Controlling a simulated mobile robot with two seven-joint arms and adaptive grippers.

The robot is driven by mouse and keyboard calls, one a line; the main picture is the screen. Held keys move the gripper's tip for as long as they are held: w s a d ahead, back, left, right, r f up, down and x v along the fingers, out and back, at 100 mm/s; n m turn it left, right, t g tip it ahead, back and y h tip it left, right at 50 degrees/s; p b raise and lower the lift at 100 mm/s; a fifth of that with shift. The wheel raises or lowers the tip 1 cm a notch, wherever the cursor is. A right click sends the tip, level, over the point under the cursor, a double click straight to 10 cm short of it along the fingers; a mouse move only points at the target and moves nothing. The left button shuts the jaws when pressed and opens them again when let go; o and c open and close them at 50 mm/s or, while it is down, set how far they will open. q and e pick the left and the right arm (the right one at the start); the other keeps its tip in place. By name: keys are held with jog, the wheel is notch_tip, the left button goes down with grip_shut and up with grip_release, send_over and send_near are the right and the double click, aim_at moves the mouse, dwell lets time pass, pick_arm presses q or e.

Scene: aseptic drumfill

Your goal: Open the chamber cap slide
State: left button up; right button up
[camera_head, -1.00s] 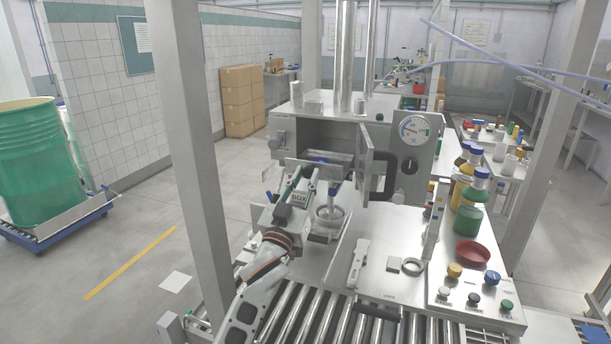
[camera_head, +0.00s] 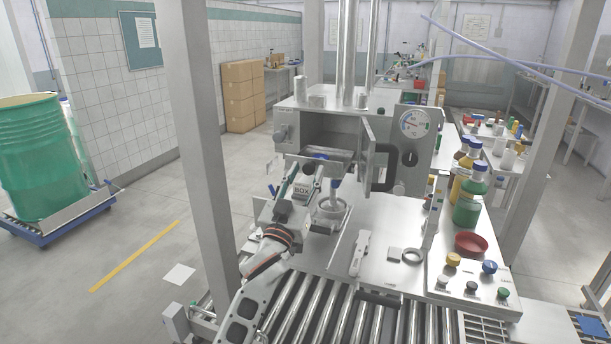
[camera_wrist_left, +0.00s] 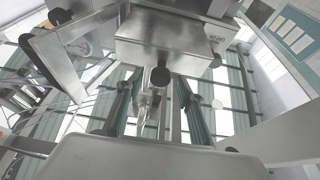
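The steel chamber (camera_head: 330,130) stands open at the front, with its hinged door (camera_head: 369,155) swung out to the right. A metal slide (camera_head: 325,156) with something blue on it sits at the chamber's lower opening; I take it for the cap slide. My left gripper (camera_head: 300,177) is just in front of and below this opening. In the left wrist view its two fingers (camera_wrist_left: 156,88) stand apart, below a metal box-shaped part (camera_wrist_left: 165,40). A dark knob (camera_wrist_left: 160,76) shows between them, with no visible grip on it. My right gripper is not in view.
A round fitting (camera_head: 331,208) stands below the chamber, close to my left arm. The bench at right holds a white tool (camera_head: 359,252), a metal ring (camera_head: 412,256) and a red dish (camera_head: 471,243). Rollers (camera_head: 340,310) run along the front. A post (camera_head: 195,150) rises at left.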

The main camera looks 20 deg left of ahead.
pick_arm(q)
jog(key=shift+s+f, duration=0.1)
jog(key=shift+s, duration=0.05)
jog(key=v, duration=1.1)
jog(key=shift+s, duration=0.3)
jog(key=shift+f, duration=0.15)
jog(key=s+d+f+m+g+h, duration=0.1)
jog(key=s+f+g, duration=0.45)
jog(key=f, duration=0.95)
jog(key=s+d+f+m+g, duration=0.1)
jog(key=s+f+m+g, duration=0.1)
jog(key=s+f, duration=0.9)
jog(key=s+f+g, duration=0.2)
jog(key=s+f, duration=0.2)
jog(key=f, duration=0.3)
jog(key=s+f+m+g+h, duration=0.1)
jog(key=s+f+g, duration=0.1)
jog(key=s+f, duration=0.3)
notch_tip(320, 180, down, 2)
jog(key=shift+s+d+f, duration=0.1)
jog(key=shift+s+d, duration=0.15)
jog(key=shift+d, duration=0.25)
